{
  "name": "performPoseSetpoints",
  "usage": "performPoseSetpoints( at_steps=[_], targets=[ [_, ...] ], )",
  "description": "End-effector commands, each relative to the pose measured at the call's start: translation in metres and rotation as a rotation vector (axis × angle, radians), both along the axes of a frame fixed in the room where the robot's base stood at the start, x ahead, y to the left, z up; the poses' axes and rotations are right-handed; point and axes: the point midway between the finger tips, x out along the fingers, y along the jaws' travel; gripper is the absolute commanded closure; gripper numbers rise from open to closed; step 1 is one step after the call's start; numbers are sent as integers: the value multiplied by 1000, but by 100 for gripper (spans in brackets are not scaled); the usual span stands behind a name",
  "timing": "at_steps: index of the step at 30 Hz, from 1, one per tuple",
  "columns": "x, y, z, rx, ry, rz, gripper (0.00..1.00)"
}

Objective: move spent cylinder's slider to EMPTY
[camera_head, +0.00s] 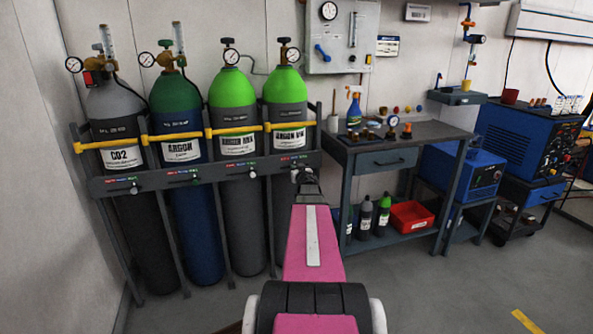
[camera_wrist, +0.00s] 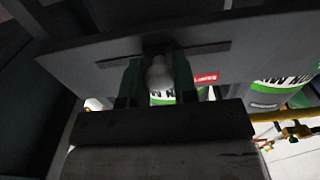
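Four gas cylinders stand in a rack: a grey CO2 one (camera_head: 118,103), a dark green ARGON one (camera_head: 173,93), and two light green ones (camera_head: 232,90) (camera_head: 285,86). The rack's front rail (camera_head: 220,170) carries a status strip and a slider knob under each cylinder. Knobs show under the CO2 (camera_head: 138,187), ARGON (camera_head: 195,182) and third cylinder (camera_head: 252,174). My gripper (camera_head: 304,177) is at the rail's right end and hides the rightmost knob. In the wrist view, a pale round knob (camera_wrist: 159,73) sits between my fingers; whether they press on it is unclear. Gauge readings are too small.
Yellow retaining bars (camera_head: 190,136) cross the cylinders. A workbench (camera_head: 400,142) with a spray bottle stands close to the right of my gripper; a red bin (camera_head: 411,217) is on its shelf. Blue welding machines (camera_head: 525,140) stand farther right. The floor at front right is clear.

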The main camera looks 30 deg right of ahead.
Motion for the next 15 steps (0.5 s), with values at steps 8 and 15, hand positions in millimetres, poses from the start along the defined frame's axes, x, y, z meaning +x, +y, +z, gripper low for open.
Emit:
performPoseSetpoints(
  at_steps=[8, 15],
  targets=[
    [3, 16, 0, 0, 0, 2, 100],
    [11, 46, 0, 0, 0, 3, 100]
  ],
)
